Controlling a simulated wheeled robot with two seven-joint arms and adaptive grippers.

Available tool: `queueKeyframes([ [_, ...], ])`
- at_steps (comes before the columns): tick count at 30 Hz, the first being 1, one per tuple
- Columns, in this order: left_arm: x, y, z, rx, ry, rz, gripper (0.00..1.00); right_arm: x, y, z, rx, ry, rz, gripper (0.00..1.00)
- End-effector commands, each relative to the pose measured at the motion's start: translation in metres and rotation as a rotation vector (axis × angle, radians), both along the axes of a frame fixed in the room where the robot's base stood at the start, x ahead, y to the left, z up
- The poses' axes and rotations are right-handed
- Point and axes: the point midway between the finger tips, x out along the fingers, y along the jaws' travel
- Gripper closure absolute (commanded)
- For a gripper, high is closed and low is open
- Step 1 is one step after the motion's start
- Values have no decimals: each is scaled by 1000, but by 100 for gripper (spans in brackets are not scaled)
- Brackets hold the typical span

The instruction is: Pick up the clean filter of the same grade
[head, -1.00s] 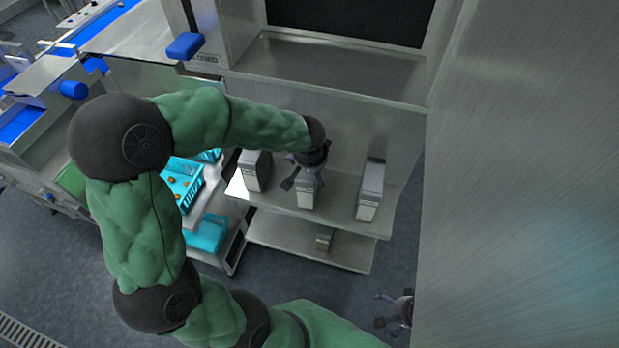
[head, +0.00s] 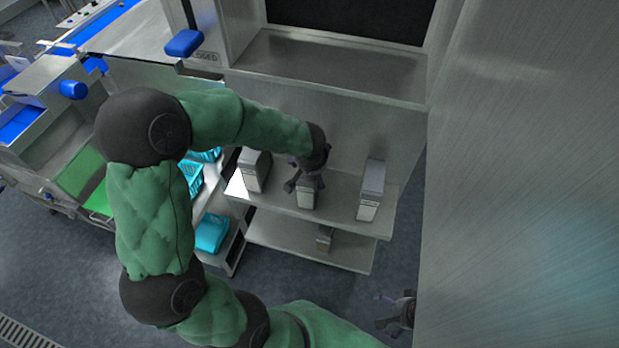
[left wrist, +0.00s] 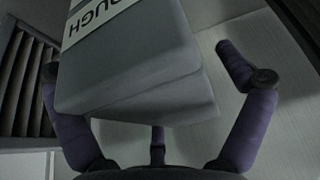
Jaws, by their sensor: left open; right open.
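Three grey box-shaped filters stand on the upper shelf in the head view: a left one (head: 254,170), a middle one (head: 306,198) and a right one (head: 370,190). My left gripper (head: 305,183) is open at the middle filter and hides its upper part. In the left wrist view a grey filter (left wrist: 135,62) stands close between the spread fingers, its label cut off to "OUGH". I see a gap at the right finger; contact at the left finger cannot be told. My right gripper (head: 388,311) is open and empty at the lower right, partly cut off by a metal panel.
A small brownish block (head: 324,238) stands on the lower shelf (head: 285,240). Cyan crates (head: 211,232) stand on a rack to the left. A large metal panel (head: 520,180) fills the right side. The upper shelf (head: 338,208) is bare between the middle and right filters.

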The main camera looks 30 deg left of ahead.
Motion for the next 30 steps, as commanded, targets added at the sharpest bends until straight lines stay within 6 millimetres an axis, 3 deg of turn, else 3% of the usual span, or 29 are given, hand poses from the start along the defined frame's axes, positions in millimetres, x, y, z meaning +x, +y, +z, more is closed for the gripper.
queueKeyframes([
  [27,0,0,-3,0,0,1,0,0,0,-8,0,0,0,1],
  [30,0,0,-3,0,0,0,28,0,0,-8,0,0,0,1],
])
